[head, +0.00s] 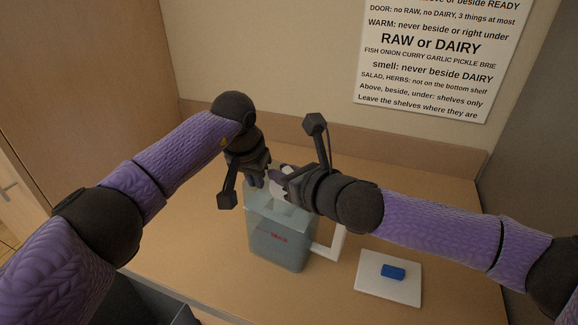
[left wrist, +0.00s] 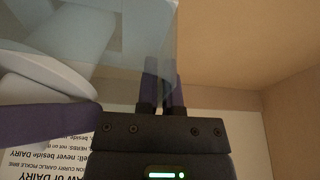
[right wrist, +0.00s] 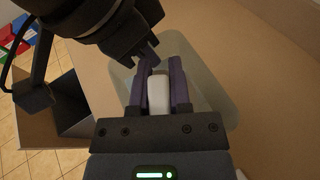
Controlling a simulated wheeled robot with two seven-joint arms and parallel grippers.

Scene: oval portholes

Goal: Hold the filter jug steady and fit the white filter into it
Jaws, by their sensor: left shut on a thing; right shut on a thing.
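The filter jug (head: 282,243) stands on the counter, a clear grey-blue box with red lettering and a white handle (head: 331,242) on its right. My left gripper (head: 254,184) is shut on the jug's rear rim; in the left wrist view its fingers (left wrist: 161,85) overlap the clear wall. My right gripper (head: 277,178) is shut on the white filter (right wrist: 158,94), which sits between its fingers. The filter is above the jug's top opening, and the jug shows below it in the right wrist view (right wrist: 205,85). The filter's lower end is hidden.
A white board (head: 372,289) with a blue block (head: 393,272) lies right of the jug. A printed sign (head: 440,60) is on the back wall. A dark open bin (right wrist: 70,105) stands below the counter edge. The counter right of the jug is mostly free.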

